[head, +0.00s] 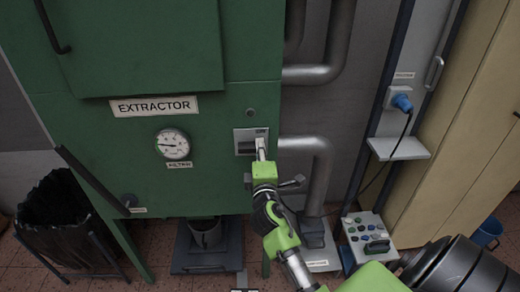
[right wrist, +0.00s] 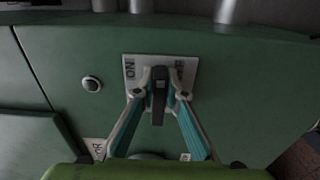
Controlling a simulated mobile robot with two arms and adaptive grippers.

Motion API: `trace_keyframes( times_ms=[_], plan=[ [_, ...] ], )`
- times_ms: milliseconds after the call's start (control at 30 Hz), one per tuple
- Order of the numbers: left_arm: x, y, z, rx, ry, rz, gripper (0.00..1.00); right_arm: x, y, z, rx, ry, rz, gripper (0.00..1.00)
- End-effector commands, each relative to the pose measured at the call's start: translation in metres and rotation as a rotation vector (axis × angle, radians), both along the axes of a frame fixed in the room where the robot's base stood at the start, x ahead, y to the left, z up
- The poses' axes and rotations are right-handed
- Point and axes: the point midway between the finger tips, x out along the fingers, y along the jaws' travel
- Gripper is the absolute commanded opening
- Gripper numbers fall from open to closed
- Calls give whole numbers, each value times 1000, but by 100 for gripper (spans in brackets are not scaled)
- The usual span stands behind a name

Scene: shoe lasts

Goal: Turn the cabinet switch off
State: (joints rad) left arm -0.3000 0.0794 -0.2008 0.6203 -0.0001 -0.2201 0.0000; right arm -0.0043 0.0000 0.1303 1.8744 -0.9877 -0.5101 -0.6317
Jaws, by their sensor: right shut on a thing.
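The cabinet is the green extractor (head: 215,110), with a small pale switch plate (head: 239,133) on its front, right of the gauge. My right gripper (head: 262,150) is at that plate, at its right side. In the right wrist view the plate (right wrist: 133,85) carries the letters ON on its left and a partly hidden label on its right. A dark switch lever (right wrist: 159,82) stands between the fingertips of my right gripper (right wrist: 159,95), which is shut on it. The fingers hide part of the plate.
A round gauge (head: 172,145) and a small round knob (head: 249,113) are on the cabinet front. Grey pipes (head: 320,165) run beside it on the right. A wall panel with a blue plug (head: 402,103) and a small shelf (head: 398,148) stands further right. A black bin (head: 55,215) is at left.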

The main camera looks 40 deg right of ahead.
Motion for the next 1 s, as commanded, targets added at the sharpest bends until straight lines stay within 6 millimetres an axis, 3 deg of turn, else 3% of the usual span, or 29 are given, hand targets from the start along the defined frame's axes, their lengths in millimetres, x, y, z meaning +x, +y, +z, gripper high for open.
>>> trace_keyframes(
  times_ms=[167,200,233,633,1000],
  plan=[
    [0,0,0,0,0,0,40,0,0,-2,4,1,0,0],
    [0,0,0,0,0,0,40,0,0,-2,4,1,0,22],
    [0,0,0,0,0,0,40,0,0,-2,4,1,0,29],
    [-1,4,0,4,1,1,40,-4,3,-1,2,3,1,29],
    [0,1,0,1,1,1,40,-52,33,-2,4,2,0,29]
  ],
)
